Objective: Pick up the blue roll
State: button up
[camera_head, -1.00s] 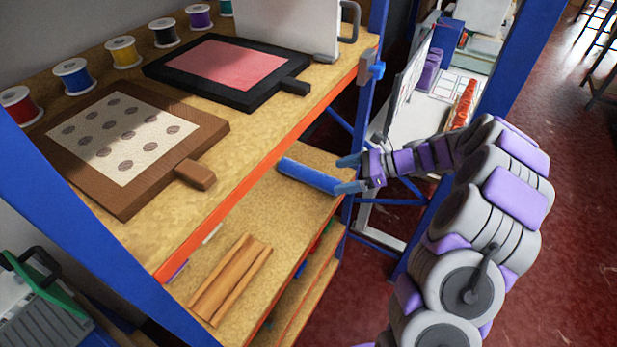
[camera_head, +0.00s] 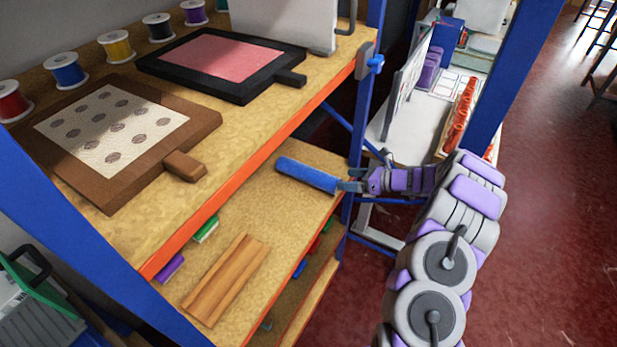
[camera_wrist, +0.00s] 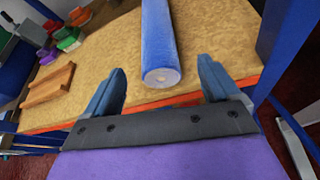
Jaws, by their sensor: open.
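The blue roll (camera_head: 307,175) lies on the lower wooden shelf, near its right end. It also shows in the wrist view (camera_wrist: 159,38), with its round pale end facing my gripper. My gripper (camera_head: 350,180) is at the near end of the roll in the head view. In the wrist view my gripper (camera_wrist: 162,88) is open, one finger on each side of the line of the roll. The far end of the roll is cut off in the wrist view.
Brown wooden strips (camera_head: 226,279) lie on the lower shelf. The upper shelf, with an orange edge (camera_head: 262,160), overhangs it and holds framed boards and thread spools. A blue post (camera_head: 365,110) stands beside my gripper. Bare shelf lies around the roll.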

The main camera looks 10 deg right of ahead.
aim_at(337, 179)
jog(key=x, duration=0.4)
jog(key=shift+b, duration=0.35)
jog(key=b+x, duration=0.1)
jog(key=x, duration=0.3)
jog(key=shift+s+a+f+b, duration=0.1)
jog(key=shift+f+b, duration=0.1)
jog(key=shift+b, duration=0.15)
jog(key=shift+w+a+f, duration=0.1)
jog(key=shift+w+a, duration=0.15)
jog(key=shift+a, duration=0.2)
jog(key=shift+c, duration=0.3)
jog(key=c, duration=1.1)
